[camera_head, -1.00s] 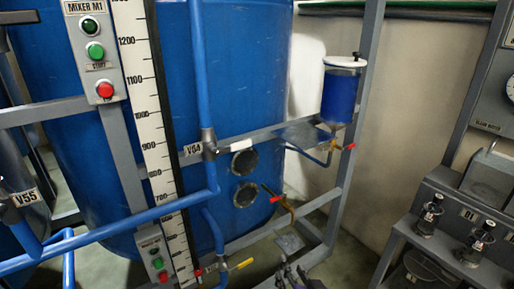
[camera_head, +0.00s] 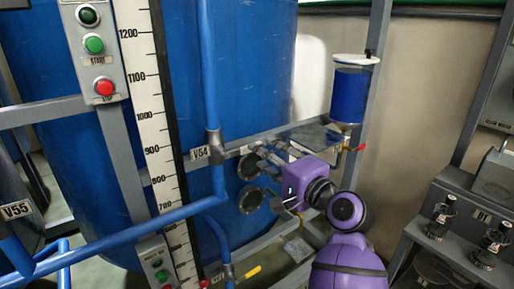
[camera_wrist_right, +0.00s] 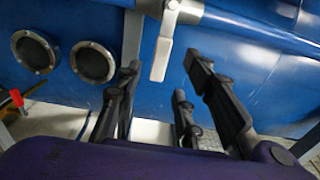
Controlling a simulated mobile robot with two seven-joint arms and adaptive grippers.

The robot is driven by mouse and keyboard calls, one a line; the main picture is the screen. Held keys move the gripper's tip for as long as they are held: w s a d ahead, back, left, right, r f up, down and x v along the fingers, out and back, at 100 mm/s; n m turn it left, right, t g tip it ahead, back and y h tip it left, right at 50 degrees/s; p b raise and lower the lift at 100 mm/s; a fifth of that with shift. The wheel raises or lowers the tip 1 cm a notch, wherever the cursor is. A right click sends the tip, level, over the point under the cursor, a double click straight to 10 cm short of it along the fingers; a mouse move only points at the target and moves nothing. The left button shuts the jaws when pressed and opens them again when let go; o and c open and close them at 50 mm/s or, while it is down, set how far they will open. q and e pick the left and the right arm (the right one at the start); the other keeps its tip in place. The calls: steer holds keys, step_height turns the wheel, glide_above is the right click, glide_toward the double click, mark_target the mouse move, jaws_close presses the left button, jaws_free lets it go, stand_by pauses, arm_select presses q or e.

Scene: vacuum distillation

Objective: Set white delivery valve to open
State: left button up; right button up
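My right gripper (camera_wrist_right: 165,80) is open, with dark fingers on both sides of the handle's lower end and a clear gap on each side. No contact shows. In the head view my right gripper (camera_head: 262,158) is in front of the blue tank, just right of the V54 label (camera_head: 200,153), and largely covers the handle there. My left gripper is not in view.
The blue tank (camera_head: 230,85) with two round ports (camera_wrist_right: 93,62) stands close behind the gripper. A grey frame post (camera_head: 368,95) and a blue-filled vessel (camera_head: 351,92) are to the right. A yellow-handled valve (camera_head: 250,272) sits lower down.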

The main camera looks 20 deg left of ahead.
mark_target(244, 150)
steer(key=x, duration=0.6)
steer(key=shift+w+a, duration=0.1)
steer(key=shift+a, duration=0.1)
steer(key=shift+c, duration=0.4)
jaws_close()
